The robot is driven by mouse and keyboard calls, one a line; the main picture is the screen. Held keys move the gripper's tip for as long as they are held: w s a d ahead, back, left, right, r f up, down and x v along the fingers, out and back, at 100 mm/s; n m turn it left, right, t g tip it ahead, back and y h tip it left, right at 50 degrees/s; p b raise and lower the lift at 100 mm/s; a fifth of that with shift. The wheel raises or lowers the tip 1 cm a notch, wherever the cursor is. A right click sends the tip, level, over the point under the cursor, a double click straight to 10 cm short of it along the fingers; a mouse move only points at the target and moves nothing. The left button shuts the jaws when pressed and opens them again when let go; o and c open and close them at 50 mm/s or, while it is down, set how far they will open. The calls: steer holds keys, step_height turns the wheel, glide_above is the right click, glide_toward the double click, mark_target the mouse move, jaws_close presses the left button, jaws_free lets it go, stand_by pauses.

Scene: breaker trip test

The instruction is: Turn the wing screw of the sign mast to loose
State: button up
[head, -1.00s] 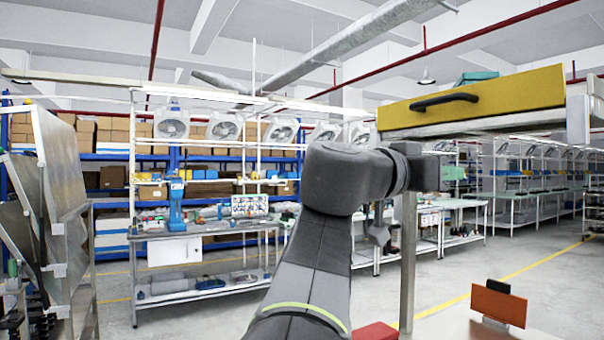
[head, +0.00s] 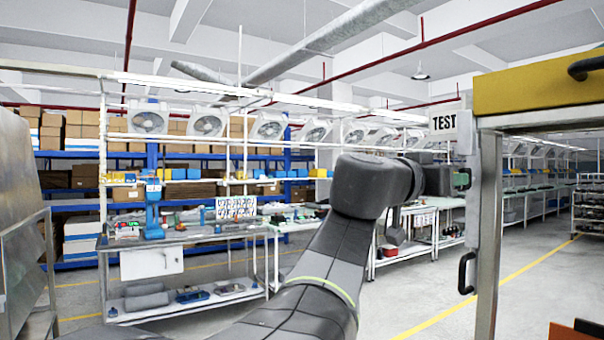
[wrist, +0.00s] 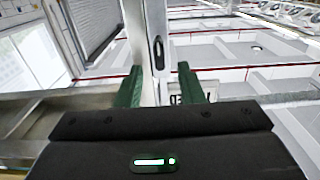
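A white sign reading TEST (head: 444,126) stands at the top of the post in the head view. Part of a lettered plate, probably this sign, shows in the wrist view (wrist: 180,99), mostly hidden behind my gripper. My gripper (head: 462,180) is just below the sign, beside the metal post (head: 488,230). In the wrist view its two green fingers (wrist: 160,88) are apart, with a pale upright post (wrist: 147,40) between or beyond them. I cannot tell whether it touches. A dark elongated part (wrist: 158,52) sits on that post. I cannot make out the wing screw for certain.
A yellow drawer front (head: 540,85) with a black handle is at the upper right. A black pull handle (head: 466,272) is on the post's left side. An orange panel (head: 575,335) is at the bottom right. A workbench (head: 190,240) and shelves stand further back.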

steer(key=p+x, duration=0.1)
steer(key=x, duration=0.5)
steer(key=shift+w+d, duration=0.15)
steer(key=shift+d, duration=0.2)
jaws_close()
